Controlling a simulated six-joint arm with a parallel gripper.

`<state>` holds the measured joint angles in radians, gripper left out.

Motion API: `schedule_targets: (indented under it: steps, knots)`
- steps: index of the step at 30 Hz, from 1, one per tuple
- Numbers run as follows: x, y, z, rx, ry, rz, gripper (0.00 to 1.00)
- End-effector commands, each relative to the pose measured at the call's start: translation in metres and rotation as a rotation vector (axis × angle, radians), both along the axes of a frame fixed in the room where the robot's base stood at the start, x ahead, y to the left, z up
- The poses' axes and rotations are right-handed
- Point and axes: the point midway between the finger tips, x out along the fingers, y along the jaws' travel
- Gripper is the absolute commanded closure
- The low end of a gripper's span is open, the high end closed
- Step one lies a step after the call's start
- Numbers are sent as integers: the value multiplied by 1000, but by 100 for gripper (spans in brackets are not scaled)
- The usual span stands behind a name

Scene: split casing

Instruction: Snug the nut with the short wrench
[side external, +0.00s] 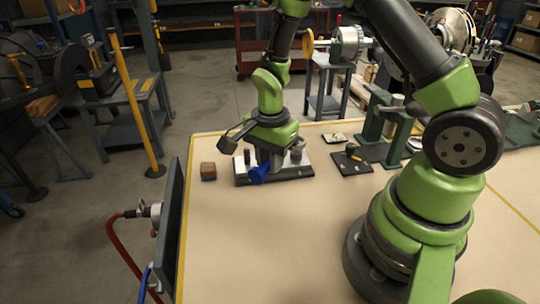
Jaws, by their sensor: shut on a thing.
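My gripper (274,161) points down over a fixture with a dark base and a pale top (241,172) near the table's far left. It is shut on a blue piece (259,174) that sticks out toward the camera at the fixture's front edge. The blue piece may be the short wrench; its full shape is hidden by the fingers. A grey rounded part (297,149) stands on the fixture just right of the gripper. I cannot make out the nut, or whether the blue piece touches it.
A small brown block (208,170) is left of the fixture. A black plate (352,164) with a yellow-and-dark item lies to the right. Green uprights (374,115) stand behind it. A dark panel (172,230) with hoses edges the table's left. The front table (255,245) is clear.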

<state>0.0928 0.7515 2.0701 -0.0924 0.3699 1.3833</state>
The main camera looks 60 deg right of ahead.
Motion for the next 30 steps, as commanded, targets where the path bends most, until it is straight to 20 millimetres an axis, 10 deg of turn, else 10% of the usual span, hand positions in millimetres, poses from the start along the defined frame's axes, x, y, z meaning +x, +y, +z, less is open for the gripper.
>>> schedule_targets:
  steps: [30]
  knots:
    - [0,0,-17,0,1,0,100]
